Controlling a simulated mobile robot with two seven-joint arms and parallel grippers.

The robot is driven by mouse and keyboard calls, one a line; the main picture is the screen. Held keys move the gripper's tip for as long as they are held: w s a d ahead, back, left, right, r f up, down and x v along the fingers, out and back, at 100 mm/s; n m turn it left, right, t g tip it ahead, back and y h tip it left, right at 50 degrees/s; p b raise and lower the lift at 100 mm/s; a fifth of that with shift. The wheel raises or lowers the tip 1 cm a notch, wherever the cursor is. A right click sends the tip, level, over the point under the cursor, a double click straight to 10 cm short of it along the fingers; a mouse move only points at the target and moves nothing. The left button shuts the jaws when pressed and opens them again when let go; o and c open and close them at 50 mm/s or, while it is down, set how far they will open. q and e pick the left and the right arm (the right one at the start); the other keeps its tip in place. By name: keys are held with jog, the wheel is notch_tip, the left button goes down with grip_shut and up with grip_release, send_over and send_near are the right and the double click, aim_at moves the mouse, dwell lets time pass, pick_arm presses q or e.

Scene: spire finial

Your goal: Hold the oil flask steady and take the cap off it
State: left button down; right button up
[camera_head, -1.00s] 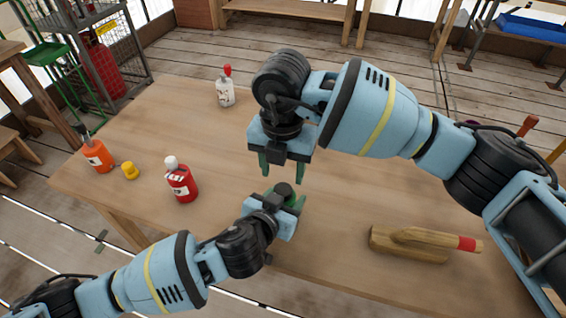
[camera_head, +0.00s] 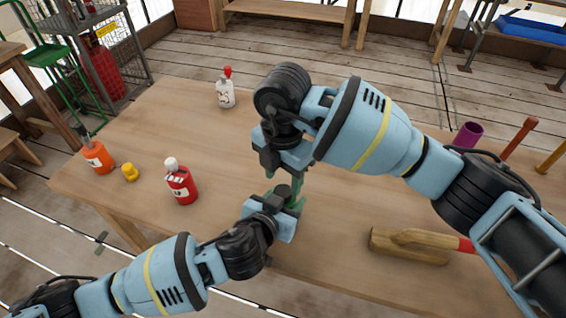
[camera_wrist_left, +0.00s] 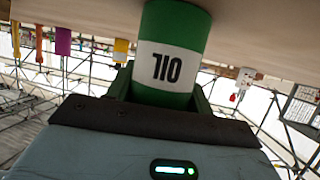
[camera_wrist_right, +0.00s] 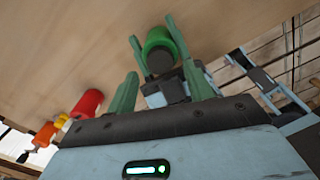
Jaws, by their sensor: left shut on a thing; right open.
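In the head view the grippers hide most of the flask. My right gripper (camera_head: 284,178) is open and points down just above the flask. In the right wrist view the cap appears between its two green fingers, apart from both as far as I can see.
On the wooden table (camera_head: 150,140) stand a red bottle (camera_head: 181,184), an orange bottle (camera_head: 97,157), a small yellow object (camera_head: 129,172) and a white bottle with a red top (camera_head: 225,93). A wooden mallet (camera_head: 408,245) lies at right. A purple cylinder (camera_head: 467,136) shows behind my right arm.

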aim_at(283, 191)
jog(key=shift+f, duration=1.95)
jog(key=c, duration=1)
jog(key=n, duration=0.6)
jog(key=shift+n, duration=0.4)
jog(key=o, duration=1.1)
jog(key=shift+c, duration=0.2)
